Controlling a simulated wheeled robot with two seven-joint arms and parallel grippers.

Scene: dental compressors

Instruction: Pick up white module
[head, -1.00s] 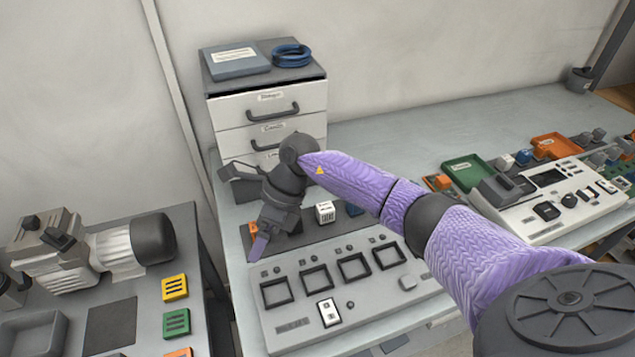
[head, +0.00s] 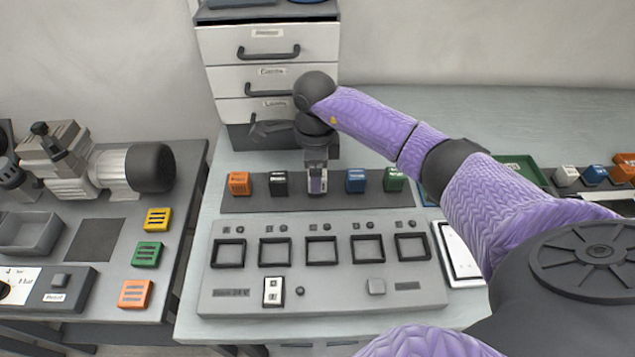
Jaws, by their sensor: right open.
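My right gripper (head: 317,188) is open and points down at the middle of the dark strip (head: 240,204) behind the panel. It is over the middle place in the row, between the black module (head: 280,184) and the blue module (head: 355,180). The white module is largely hidden behind the gripper there; only a pale patch shows around the fingers. I cannot tell whether the fingers touch it. My left gripper is not in view.
An orange module (head: 239,184) and a green module (head: 394,179) end the row. In front lies a grey panel (head: 335,299) with several empty square frames and a white switch (head: 273,292). A drawer cabinet (head: 222,75) stands behind. A compressor (head: 117,170) is at left.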

